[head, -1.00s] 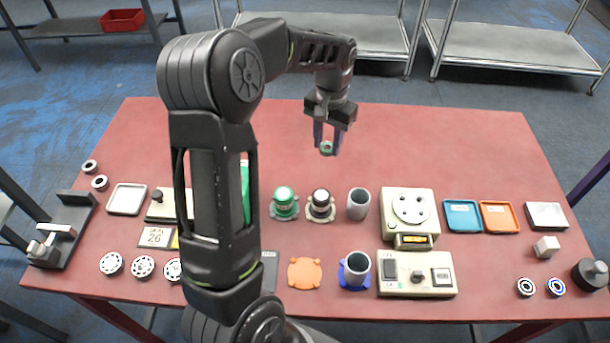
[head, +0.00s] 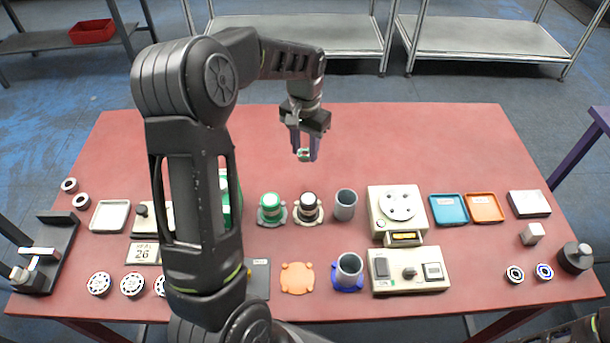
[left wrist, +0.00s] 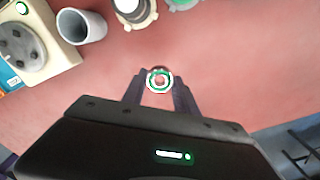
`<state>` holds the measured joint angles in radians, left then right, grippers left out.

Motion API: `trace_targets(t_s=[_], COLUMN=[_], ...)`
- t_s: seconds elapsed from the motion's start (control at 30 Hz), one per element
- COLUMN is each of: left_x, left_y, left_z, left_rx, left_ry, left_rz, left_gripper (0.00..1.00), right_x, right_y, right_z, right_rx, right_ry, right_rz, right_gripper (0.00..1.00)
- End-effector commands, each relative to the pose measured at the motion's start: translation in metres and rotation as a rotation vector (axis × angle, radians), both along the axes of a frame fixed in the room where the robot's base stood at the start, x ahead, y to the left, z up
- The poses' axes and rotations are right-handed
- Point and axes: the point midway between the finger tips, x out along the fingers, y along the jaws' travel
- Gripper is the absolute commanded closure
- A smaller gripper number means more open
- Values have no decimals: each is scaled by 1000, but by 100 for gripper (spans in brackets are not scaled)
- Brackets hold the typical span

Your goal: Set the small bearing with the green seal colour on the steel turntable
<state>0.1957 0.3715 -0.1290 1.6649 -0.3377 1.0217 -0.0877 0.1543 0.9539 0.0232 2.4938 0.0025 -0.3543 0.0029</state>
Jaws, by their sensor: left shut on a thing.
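My left gripper (head: 303,150) is shut on a small bearing with a green seal (head: 304,155). It holds the bearing in the air over the back middle of the red table. In the left wrist view the bearing (left wrist: 159,80) shows as a green and white ring between the fingertips (left wrist: 159,86). The steel turntable (head: 401,206) is a round disc with dark spots on a cream housing, right of the gripper and nearer the table's front. It shows at the left wrist view's upper left (left wrist: 22,45). Nothing lies on the disc. My right gripper is not seen.
A grey cup (head: 345,205) stands left of the turntable. Blue (head: 449,210) and orange (head: 485,208) trays lie right of it. A switch box (head: 411,271) stands in front. The table's back is clear.

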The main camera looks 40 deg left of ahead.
Motion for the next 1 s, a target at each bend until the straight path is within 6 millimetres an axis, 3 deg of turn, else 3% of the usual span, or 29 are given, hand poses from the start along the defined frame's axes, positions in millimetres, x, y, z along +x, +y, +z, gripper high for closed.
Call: trace_targets(t_s=[0.23, 0.57, 0.83, 1.0], left_x=[-1, 0, -1, 0], left_y=[0, 0, 0, 0], left_z=[-39, -43, -74, -80], left_rx=[0, 0, -1, 0], left_ry=[3, 1, 4, 1], left_rz=[0, 0, 0, 0], left_gripper=[100, 100, 100, 100], right_x=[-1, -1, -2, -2], right_y=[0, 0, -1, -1], right_z=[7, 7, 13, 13], right_rx=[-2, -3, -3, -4], right_ry=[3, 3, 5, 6], right_rz=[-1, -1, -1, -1], right_gripper=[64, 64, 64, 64])
